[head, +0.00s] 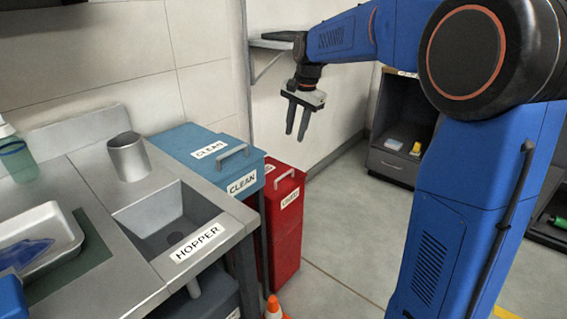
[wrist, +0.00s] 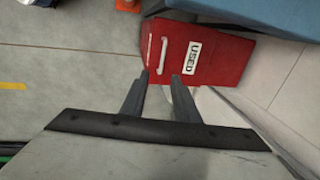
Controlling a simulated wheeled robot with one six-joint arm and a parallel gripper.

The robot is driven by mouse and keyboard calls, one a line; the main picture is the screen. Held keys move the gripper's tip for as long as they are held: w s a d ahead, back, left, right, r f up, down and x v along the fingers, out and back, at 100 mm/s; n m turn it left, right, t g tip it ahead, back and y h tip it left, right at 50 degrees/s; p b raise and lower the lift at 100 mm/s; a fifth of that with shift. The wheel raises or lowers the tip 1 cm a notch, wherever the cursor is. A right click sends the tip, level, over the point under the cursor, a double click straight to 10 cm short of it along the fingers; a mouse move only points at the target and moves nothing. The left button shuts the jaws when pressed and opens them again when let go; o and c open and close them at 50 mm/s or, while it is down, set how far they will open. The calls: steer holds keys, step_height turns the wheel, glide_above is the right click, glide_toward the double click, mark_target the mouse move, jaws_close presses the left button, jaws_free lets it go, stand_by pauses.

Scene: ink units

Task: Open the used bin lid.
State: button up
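The used bin (head: 287,226) is a red box on the floor, right of the blue clean bin. Its red lid (head: 284,188) has a pale bar handle and a white label, and looks shut. In the wrist view the lid (wrist: 215,58) shows its "USED" label and the pale handle (wrist: 162,55). My gripper (head: 296,136) is open and empty, fingers pointing down, above and apart from the lid. In the wrist view my gripper (wrist: 160,80) has its two fingers spread, their tips overlapping the lid's near edge in the picture.
The blue clean bin (head: 213,152) stands directly left of the red bin. A steel counter with a hopper sink (head: 165,223) is further left. An orange cone (head: 273,308) stands in front. A wall shelf (head: 270,44) is near my gripper. Open floor (head: 345,235) lies right of the red bin.

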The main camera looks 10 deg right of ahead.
steer(key=w, duration=0.1)
glide_toward(285, 174)
steer(key=f, duration=0.4)
steer(key=w+f, duration=0.1)
steer(key=f, duration=0.2)
steer(key=shift+w+a+f, duration=0.1)
steer(key=shift+w+a, duration=0.05)
steer(key=shift+a, duration=0.2)
jaws_close()
